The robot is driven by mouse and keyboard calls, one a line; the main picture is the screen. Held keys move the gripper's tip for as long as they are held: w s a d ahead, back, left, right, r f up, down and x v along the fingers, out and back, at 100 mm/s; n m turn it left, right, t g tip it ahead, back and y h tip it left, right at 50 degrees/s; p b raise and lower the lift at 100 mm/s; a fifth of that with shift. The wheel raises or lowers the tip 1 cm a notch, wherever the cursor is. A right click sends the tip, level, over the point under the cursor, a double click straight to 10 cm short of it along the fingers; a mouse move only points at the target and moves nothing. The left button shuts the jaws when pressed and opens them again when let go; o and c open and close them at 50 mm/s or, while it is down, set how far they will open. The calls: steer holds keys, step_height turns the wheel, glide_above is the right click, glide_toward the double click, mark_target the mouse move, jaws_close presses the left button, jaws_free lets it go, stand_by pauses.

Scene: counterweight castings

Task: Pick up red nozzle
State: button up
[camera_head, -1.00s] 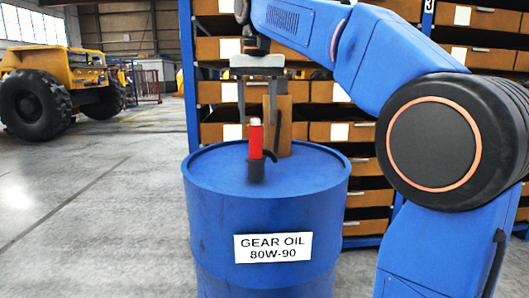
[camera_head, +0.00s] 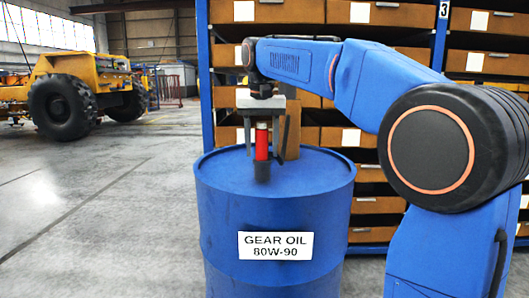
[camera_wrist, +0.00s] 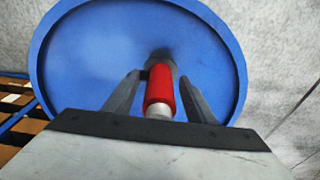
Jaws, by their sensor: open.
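The red nozzle (camera_head: 262,143) stands upright on top of the blue gear oil drum (camera_head: 275,222). It has a red middle, a pale upper end and a dark lower part. In the wrist view the nozzle (camera_wrist: 159,88) lies between the two dark fingers of my gripper (camera_wrist: 160,92), with a gap on each side. My gripper (camera_head: 262,137) points down over the drum top, its fingers open and reaching down around the nozzle's upper part. The nozzle's lower end looks dark against the drum lid (camera_wrist: 85,65).
A brown block (camera_head: 290,132) stands on the drum just behind the nozzle. Shelves with cardboard boxes (camera_head: 376,13) rise behind the drum. A yellow loader (camera_head: 80,75) stands far left. The grey floor (camera_head: 110,200) left of the drum is clear.

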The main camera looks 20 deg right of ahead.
steer(key=c, duration=1)
steer(key=shift+r, duration=0.15)
